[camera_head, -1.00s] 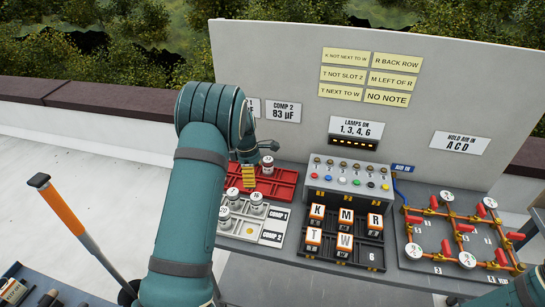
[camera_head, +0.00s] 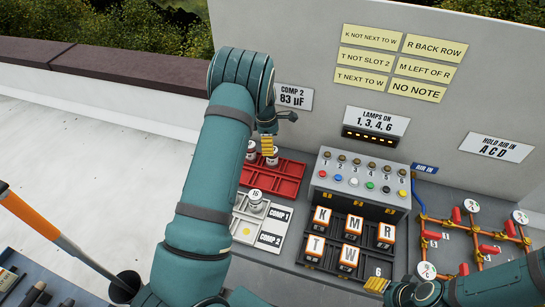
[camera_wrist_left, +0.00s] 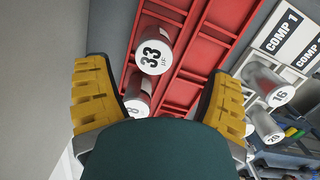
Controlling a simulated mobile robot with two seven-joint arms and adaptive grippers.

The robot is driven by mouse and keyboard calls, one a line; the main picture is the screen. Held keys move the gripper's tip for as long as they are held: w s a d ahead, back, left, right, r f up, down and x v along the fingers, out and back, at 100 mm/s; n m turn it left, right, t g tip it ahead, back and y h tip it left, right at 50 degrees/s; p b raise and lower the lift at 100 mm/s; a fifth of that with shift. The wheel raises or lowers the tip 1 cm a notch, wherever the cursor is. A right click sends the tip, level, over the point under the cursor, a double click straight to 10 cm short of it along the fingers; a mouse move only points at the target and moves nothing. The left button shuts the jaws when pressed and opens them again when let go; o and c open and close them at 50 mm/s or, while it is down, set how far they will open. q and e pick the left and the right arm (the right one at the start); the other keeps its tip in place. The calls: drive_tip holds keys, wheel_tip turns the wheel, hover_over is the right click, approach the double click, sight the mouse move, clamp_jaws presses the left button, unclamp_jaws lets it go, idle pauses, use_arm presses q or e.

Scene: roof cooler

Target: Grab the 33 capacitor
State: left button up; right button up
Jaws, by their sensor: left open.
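The 33 capacitor (camera_wrist_left: 152,52), a white-topped can, stands in the red tray (camera_wrist_left: 187,70) in the left wrist view. Its label faces the camera. My left gripper (camera_wrist_left: 160,108) is open and empty, its yellow fingers spread below the 33 in that view. An 8 capacitor (camera_wrist_left: 135,105) sits just below the 33, partly hidden by my wrist. In the head view my left gripper (camera_head: 267,145) is over the back of the red tray, beside a can (camera_head: 272,156) whose label is unreadable. My right gripper (camera_head: 376,285) shows partly at the lower right.
A white tray (camera_head: 245,216) marked COMP 1 and COMP 2 lies in front, with a 16 capacitor (camera_head: 255,197). A lamp box (camera_head: 358,197) and a rack of lettered blocks (camera_head: 318,258) stand to the right. An upright panel (camera_head: 300,50) rises close behind.

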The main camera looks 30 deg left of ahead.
sight(273, 157)
use_arm(q)
drive_tip(key=shift+w+d+f, duration=0.1)
drive_tip(key=shift+w+f, duration=0.05)
drive_tip(key=shift+f, duration=1.15)
drive_tip(key=shift+w+f, duration=0.2)
drive_tip(key=shift+f, duration=1.05)
drive_tip(key=shift+w+d+f, duration=0.1)
drive_tip(key=shift+w+f, duration=0.05)
drive_tip(key=shift+f, duration=1.15)
drive_tip(key=c, duration=1.4)
